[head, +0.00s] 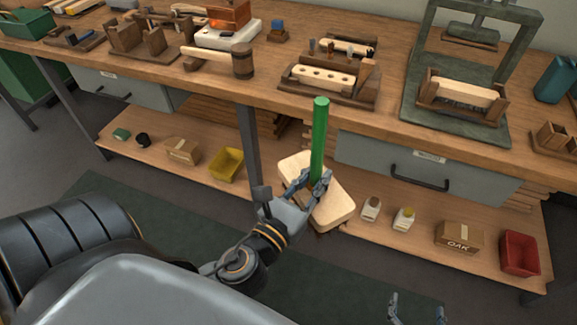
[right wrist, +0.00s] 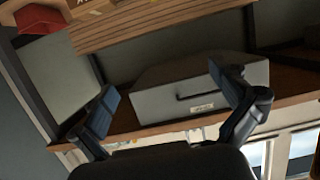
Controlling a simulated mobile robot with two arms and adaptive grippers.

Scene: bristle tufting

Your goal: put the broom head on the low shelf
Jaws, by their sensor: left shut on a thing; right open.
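The broom head is a pale wooden block (head: 333,212) with an upright green handle (head: 320,135) in the head view. My left gripper (head: 313,184) is shut on it around the handle's lower end, just above the block. The block is tilted in front of the low shelf (head: 281,193); whether it touches the shelf cannot be told. The block's underside is hidden. My right gripper (head: 417,312) is open and empty at the bottom edge of the head view. Its spread fingers also show in the right wrist view (right wrist: 172,98).
The low shelf holds a yellow bin (head: 227,164), cardboard boxes (head: 183,151), small bottles (head: 370,208), an OAK box (head: 459,236) and a red bin (head: 519,252). A bench leg (head: 249,145) and a grey drawer (head: 420,165) are close to the broom head.

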